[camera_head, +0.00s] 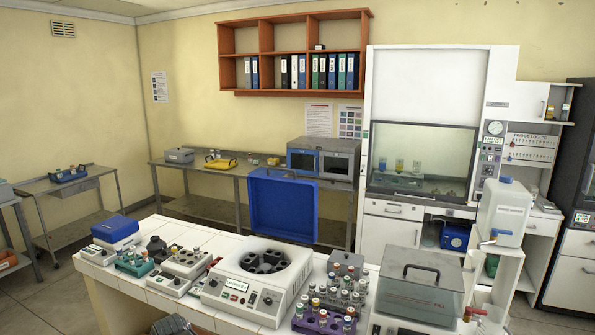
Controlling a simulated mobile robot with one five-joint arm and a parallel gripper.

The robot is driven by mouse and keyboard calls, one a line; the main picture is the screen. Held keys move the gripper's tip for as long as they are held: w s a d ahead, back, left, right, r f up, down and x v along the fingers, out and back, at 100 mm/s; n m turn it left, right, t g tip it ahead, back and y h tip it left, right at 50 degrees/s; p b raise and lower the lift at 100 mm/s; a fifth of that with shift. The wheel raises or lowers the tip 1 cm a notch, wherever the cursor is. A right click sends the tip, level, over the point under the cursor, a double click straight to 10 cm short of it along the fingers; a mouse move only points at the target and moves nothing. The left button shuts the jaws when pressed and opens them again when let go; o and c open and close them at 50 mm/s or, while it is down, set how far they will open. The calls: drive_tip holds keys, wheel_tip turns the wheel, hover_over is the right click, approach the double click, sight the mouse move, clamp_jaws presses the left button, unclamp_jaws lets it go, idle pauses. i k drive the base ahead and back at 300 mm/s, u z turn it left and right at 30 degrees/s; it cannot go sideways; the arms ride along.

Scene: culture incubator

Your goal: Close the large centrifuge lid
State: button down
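The large centrifuge (212,287) is a white unit on the tiled bench, with a round open bowl and a dark rotor with several holes inside. Its blue lid (283,207) stands raised, nearly upright, at the back of the unit, with its hollow inner side facing me. The bowl is uncovered and nothing lies across its rim. I cannot make out my gripper in this view. A dark ribbed shape at the bottom edge, left of centre, is cut off, and I cannot tell what it is.
Tube racks (325,318) stand close to the right of the centrifuge. A grey lidded box (420,290) is farther right. Small devices and a teal rack (134,265) stand to the left, beside a small blue-lidded unit (115,230). The space above the bowl looks clear.

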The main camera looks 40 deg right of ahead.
sight(280, 206)
drive_tip(key=z, duration=1.1)
